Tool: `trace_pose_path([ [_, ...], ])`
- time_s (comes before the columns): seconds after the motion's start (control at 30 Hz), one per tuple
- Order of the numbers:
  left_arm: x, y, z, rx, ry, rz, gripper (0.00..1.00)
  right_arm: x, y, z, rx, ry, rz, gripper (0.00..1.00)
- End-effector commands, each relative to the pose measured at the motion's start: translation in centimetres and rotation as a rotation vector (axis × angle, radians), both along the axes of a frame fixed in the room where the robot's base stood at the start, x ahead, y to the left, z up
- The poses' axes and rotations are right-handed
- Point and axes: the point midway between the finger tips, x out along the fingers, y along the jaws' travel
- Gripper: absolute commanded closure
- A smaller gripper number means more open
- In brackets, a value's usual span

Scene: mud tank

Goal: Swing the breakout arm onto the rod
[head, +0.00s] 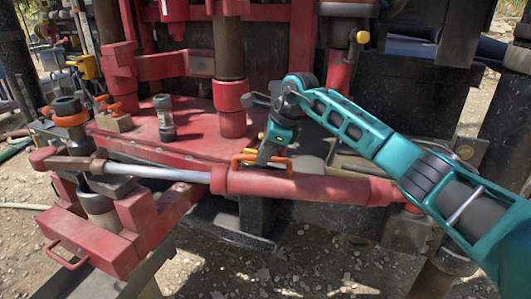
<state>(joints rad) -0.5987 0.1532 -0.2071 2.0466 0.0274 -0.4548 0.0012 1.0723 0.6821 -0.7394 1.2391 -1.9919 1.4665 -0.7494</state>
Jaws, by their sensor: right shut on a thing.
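The breakout arm seems to be the long red cylinder (310,187) with a silver shaft (160,173) reaching left to a brown end fitting (55,160). An orange handle (279,160) stands on top of the cylinder. My right gripper (264,158) comes down from above, shut on the orange handle. It hides part of the handle. A dark upright rod with an orange collar (70,119) stands at the left, just behind the brown end fitting. I cannot tell whether they touch. My left gripper is not in view.
Gravel ground (330,262) is open in front.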

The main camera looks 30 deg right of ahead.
Motion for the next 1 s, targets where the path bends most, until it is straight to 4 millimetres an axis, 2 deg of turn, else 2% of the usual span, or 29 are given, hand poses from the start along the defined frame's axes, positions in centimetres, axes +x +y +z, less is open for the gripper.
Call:
trace_pose_path([
  [0.1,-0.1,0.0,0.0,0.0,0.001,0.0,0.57,0.5,-0.6,0.6,-0.003,-0.023,-0.02,1.0],
  [0.13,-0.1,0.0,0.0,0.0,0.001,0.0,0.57,0.5,-0.6,0.6,-0.003,-0.024,-0.021,0.82],
  [0.4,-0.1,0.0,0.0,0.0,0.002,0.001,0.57,0.4,-0.6,0.5,-0.004,-0.02,-0.018,0.58],
  [0.63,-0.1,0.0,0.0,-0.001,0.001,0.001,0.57,0.3,-0.4,0.4,-0.003,-0.016,-0.012,0.58],
  [0.73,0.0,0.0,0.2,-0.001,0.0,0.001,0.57,0.1,-0.6,1.0,-0.003,-0.017,-0.011,0.58],
  [0.87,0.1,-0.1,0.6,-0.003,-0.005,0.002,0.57,-0.6,-1.1,2.9,-0.005,-0.019,-0.011,0.58],
  [1.0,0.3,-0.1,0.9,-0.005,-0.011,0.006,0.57,-1.7,-1.9,5.8,-0.005,-0.021,-0.013,0.58],
])
